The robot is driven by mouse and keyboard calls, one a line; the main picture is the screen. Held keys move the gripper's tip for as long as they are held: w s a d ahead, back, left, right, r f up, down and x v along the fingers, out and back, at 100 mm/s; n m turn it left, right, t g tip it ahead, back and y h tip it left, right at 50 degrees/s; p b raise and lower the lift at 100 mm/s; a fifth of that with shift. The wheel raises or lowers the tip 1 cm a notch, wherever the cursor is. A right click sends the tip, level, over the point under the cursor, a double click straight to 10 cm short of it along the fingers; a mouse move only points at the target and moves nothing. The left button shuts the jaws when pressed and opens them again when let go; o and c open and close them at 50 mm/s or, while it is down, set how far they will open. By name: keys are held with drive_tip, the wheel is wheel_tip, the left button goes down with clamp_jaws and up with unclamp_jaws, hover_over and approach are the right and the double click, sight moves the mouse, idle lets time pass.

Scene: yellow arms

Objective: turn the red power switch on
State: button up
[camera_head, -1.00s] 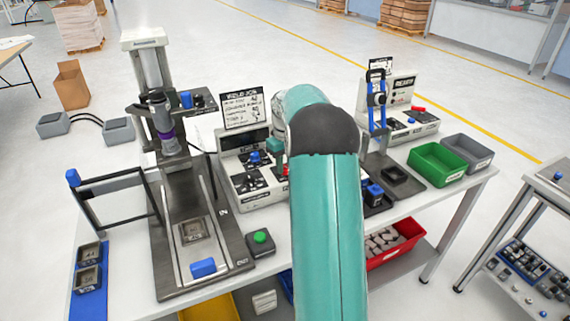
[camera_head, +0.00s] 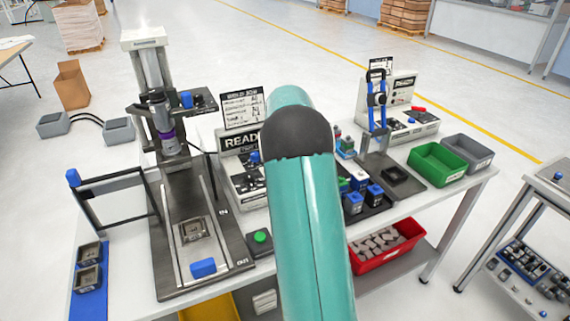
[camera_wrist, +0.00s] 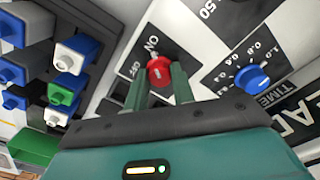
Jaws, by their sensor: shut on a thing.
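I cannot tell the knob's exact pointer angle. The control box (camera_head: 230,165) stands on the bench in the head view, and its screen reads "READ", cut off by my arm. The switch and my gripper are hidden behind my arm there.
A blue timer dial (camera_wrist: 251,79) sits right of the switch. Several blue, white and green blocks (camera_wrist: 82,52) are close on the left. In the head view, a press (camera_head: 165,130) stands left of the box and a green bin (camera_head: 436,162) to the right.

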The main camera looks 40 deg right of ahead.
drive_tip(key=shift+w+m, duration=0.1)
drive_tip(key=shift+m, duration=1)
drive_tip(key=o, duration=1)
wheel_tip(320, 180, up, 14)
